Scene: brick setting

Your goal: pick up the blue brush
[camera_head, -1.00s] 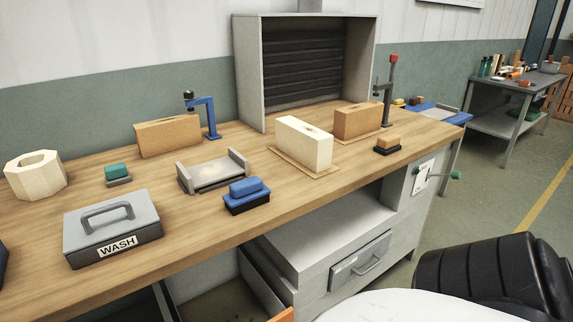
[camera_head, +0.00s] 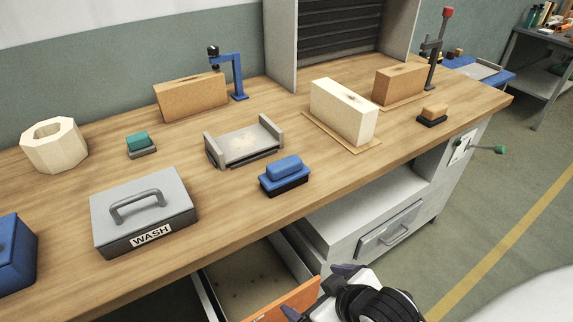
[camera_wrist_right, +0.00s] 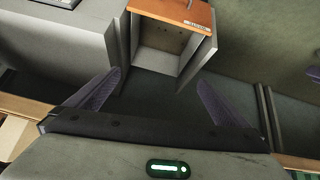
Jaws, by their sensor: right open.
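The blue brush (camera_head: 283,175) has a blue grip block on a blue body with dark bristles below. It rests on the wooden workbench near its front edge, in front of the grey metal tray. My right gripper (camera_head: 316,289) is low in the head view, in front of the bench and below its top, well apart from the brush. In the right wrist view the two fingers of my right gripper (camera_wrist_right: 158,98) are spread wide with nothing between them. The brush is not in the wrist view.
An open drawer with an orange front (camera_head: 290,300) juts out under the bench; it also shows in the wrist view (camera_wrist_right: 175,14).

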